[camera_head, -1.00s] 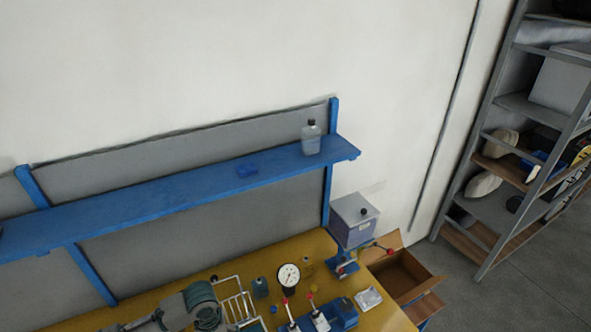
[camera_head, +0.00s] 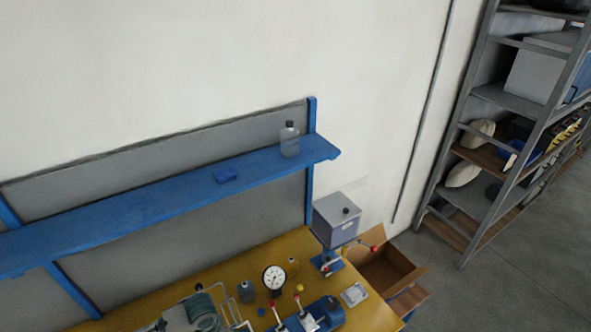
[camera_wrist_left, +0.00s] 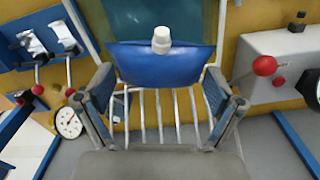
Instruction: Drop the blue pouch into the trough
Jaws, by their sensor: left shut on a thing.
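The blue pouch (camera_wrist_left: 165,65) with a white cap shows in the left wrist view. It sits between the two fingers of my left gripper (camera_wrist_left: 163,92), which is shut on it. Below the pouch in that view are the pale bars of a wire rack (camera_wrist_left: 150,110). Behind it is a teal surface with a pale rim (camera_wrist_left: 165,18); I cannot tell whether this is the trough. In the head view I cannot clearly make out the gripper or the pouch. My right gripper is in neither view.
The yellow bench (camera_head: 250,262) carries a dial gauge (camera_head: 274,279), red-knobbed levers (camera_head: 297,300), a small bottle (camera_head: 246,291) and a grey box-headed machine (camera_head: 336,220). A blue shelf (camera_head: 130,205) runs above. An open cardboard box (camera_head: 385,268) stands at the bench's right.

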